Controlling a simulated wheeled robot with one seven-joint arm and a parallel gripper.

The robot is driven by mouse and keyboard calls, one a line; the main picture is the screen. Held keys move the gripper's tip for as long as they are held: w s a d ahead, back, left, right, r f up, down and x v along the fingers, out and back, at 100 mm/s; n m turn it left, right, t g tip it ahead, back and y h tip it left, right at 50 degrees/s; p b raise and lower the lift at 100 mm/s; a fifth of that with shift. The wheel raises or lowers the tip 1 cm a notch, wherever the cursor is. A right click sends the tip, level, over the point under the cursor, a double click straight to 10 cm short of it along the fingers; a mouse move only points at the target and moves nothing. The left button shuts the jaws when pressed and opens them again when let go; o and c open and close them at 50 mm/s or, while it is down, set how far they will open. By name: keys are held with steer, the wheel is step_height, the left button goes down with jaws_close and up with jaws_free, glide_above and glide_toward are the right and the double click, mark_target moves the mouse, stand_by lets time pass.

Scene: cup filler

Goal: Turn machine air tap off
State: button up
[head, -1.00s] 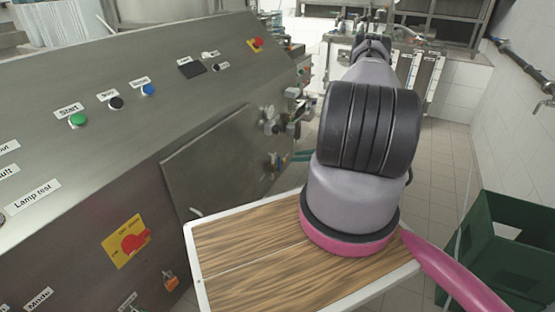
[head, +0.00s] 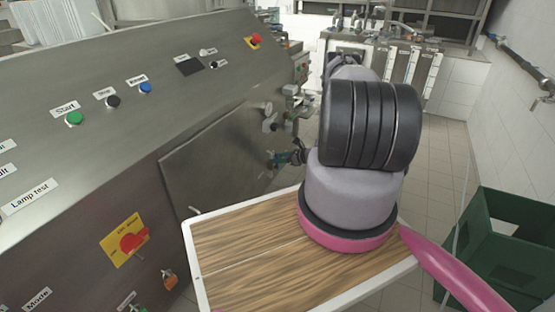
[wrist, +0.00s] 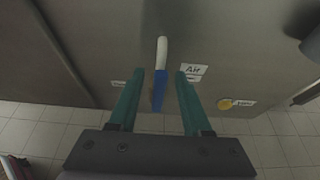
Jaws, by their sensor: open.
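The air tap (wrist: 159,88) is a narrow lever, blue at its near end and white at its far end, on the grey metal machine side. A white label reading "Air" (wrist: 193,71) is just right of it. My gripper (wrist: 160,76) is open, with one teal finger on each side of the blue part. Gaps show on both sides, so neither finger visibly touches it. In the head view, my gripper (head: 286,158) is at the machine's far end, small, and I cannot make out the tap there.
A yellow round fitting (wrist: 225,104) with a label is right of the air tap. The steel machine (head: 215,160) fills the left of the head view. A wood-topped tray (head: 240,255) is below my arm. A green crate (head: 500,245) stands at right on the tiled floor.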

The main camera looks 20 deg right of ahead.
jaws_close()
stand_by(1.4)
